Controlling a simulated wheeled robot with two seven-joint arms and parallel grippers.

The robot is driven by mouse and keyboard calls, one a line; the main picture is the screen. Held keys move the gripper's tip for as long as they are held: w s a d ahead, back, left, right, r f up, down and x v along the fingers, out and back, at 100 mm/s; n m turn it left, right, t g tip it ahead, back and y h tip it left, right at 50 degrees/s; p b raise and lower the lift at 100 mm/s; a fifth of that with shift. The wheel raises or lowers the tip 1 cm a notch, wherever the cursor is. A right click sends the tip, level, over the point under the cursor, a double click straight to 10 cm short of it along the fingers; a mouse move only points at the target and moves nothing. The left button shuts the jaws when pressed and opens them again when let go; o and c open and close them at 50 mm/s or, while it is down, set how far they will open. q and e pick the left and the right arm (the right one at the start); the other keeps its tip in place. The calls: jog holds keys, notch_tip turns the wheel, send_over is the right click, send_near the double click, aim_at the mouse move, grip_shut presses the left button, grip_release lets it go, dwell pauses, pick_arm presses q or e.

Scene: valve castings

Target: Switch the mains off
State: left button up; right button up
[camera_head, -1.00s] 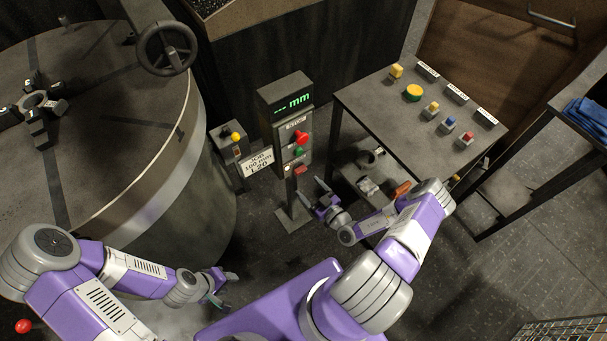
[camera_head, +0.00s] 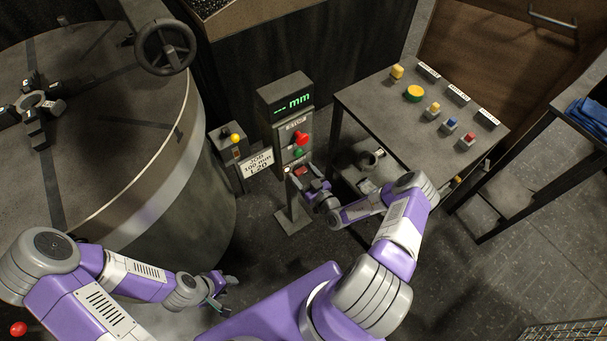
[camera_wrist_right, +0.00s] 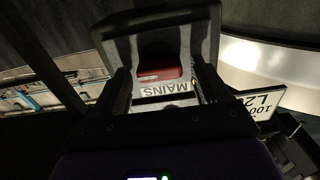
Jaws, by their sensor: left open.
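The mains switch is a red rocker (camera_head: 301,171) low on the front of the grey control pedestal (camera_head: 292,130). In the right wrist view the red rocker (camera_wrist_right: 160,75) sits in a grey surround above an upside-down label reading MAINS (camera_wrist_right: 167,88). My right gripper (camera_head: 308,184) is open in front of the switch, its fingers on either side of the rocker in the wrist view. Whether it touches the rocker cannot be told. My left gripper (camera_head: 225,283) is open and empty, low beside the large round machine table (camera_head: 110,100).
The pedestal also has a red knob (camera_head: 301,138), a green button (camera_head: 298,152) and a lit display (camera_head: 292,103). A job sign (camera_head: 259,162) stands to its left. A bench (camera_head: 395,115) with several coloured buttons is on the right. A handwheel (camera_head: 166,47) is upper left.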

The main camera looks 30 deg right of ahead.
jog(key=c, duration=0.9)
jog(key=shift+n, duration=0.3)
jog(key=n+p, duration=0.1)
jog(key=n, duration=0.2)
jog(key=shift+a+n, duration=0.1)
jog(key=shift+n, duration=0.2)
jog(key=n+p, duration=0.1)
jog(key=n, duration=0.3)
jog(key=shift+a+n, duration=0.1)
jog(key=shift+n, duration=0.2)
jog(key=n+p, duration=0.1)
jog(key=n, duration=0.3)
jog(key=shift+f, duration=0.15)
jog(key=n+p, duration=0.1)
jog(key=n, duration=0.4)
jog(key=shift+f, duration=0.1)
jog(key=shift+n, duration=0.3)
